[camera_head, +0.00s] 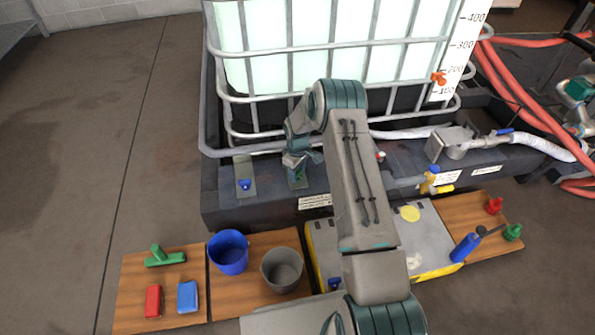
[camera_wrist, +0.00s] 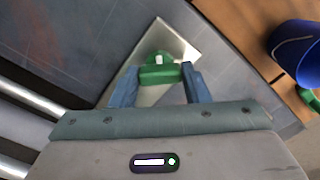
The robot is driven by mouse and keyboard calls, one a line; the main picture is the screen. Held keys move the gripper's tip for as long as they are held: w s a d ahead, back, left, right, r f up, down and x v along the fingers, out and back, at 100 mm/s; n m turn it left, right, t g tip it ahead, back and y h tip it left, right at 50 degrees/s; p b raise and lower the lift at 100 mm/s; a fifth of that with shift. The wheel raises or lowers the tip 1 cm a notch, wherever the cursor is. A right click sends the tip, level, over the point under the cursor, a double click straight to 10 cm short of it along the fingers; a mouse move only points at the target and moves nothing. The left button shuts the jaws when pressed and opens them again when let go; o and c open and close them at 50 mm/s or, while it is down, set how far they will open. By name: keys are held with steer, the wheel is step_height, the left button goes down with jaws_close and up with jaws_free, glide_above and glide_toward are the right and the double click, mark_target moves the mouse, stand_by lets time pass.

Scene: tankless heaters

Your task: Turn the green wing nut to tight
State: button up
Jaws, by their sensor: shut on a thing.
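The green wing nut (camera_wrist: 160,72) sits on a pale metal plate (camera_wrist: 178,42) in the wrist view, between the two blue fingers of my gripper (camera_wrist: 160,82). My gripper is shut on it. In the head view the green wing nut (camera_head: 299,179) shows only as a small patch below my gripper (camera_head: 298,162), on the front of the dark base under the tank. The arm and gripper hide most of it there. Its exact turn angle is hard to tell.
A blue wing nut (camera_head: 245,184) sits on a similar plate to the left. Below stand a blue bucket (camera_head: 228,252), a grey bucket (camera_head: 282,269) and a yellow-edged case (camera_head: 420,225). The caged tank (camera_head: 240,98) rises behind. Open floor lies at left.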

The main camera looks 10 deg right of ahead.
mark_target(297, 172)
steer(key=m, duration=0.4)
steer(key=shift+m, duration=2.2)
steer(key=o, duration=1)
step_height(297, 172, up, 14)
steer(key=p, duration=0.4)
